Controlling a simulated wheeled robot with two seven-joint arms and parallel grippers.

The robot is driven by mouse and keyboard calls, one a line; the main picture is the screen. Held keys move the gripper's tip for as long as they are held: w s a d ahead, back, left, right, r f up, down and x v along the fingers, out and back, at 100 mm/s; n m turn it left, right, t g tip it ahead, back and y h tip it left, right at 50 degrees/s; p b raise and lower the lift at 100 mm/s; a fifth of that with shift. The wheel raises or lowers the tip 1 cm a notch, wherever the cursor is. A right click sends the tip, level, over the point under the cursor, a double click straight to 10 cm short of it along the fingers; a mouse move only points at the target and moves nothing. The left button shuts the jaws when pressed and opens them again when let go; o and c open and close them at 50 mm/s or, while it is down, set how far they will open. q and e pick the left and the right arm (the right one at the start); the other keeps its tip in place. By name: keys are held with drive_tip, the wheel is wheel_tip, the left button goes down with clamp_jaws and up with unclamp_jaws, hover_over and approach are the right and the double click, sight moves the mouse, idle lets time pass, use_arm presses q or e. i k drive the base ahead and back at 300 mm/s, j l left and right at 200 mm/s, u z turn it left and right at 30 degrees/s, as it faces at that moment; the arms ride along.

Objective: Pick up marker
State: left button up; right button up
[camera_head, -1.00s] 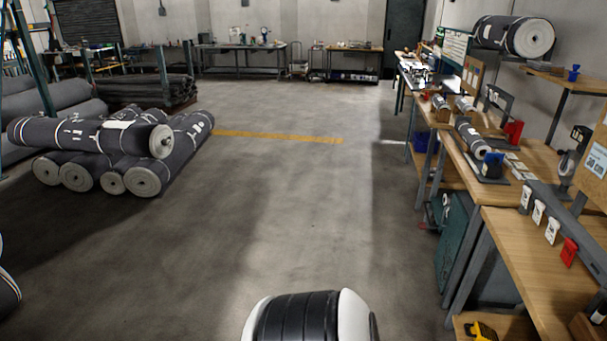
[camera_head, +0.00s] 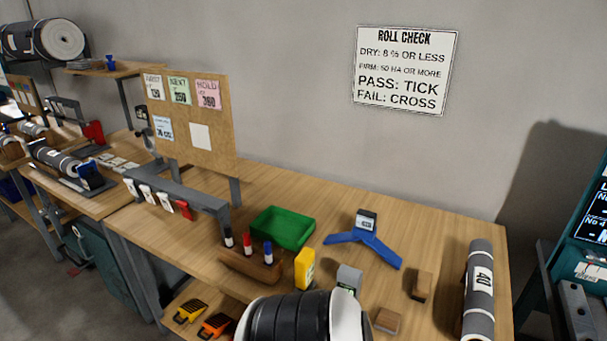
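Several markers stand upright in a wooden block (camera_head: 250,265) on the workbench, in front of the green tray. One marker has a black cap (camera_head: 228,237), one a red cap (camera_head: 247,243) and one a blue cap (camera_head: 267,252). My grippers are not in view. The black and white rounded part at the bottom centre is mine and hides part of the bench's front edge.
The bench (camera_head: 330,205) holds a green tray (camera_head: 283,228), a blue stand (camera_head: 362,245), a yellow device (camera_head: 305,268), a grey device (camera_head: 349,279), small wooden blocks (camera_head: 421,285) and a grey roll (camera_head: 479,290). A pinboard (camera_head: 192,125) and a wall sign (camera_head: 405,70) rise behind.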

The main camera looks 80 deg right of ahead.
sight(248, 245)
drive_tip(key=z, duration=2.2)
drive_tip(key=l, duration=0.1)
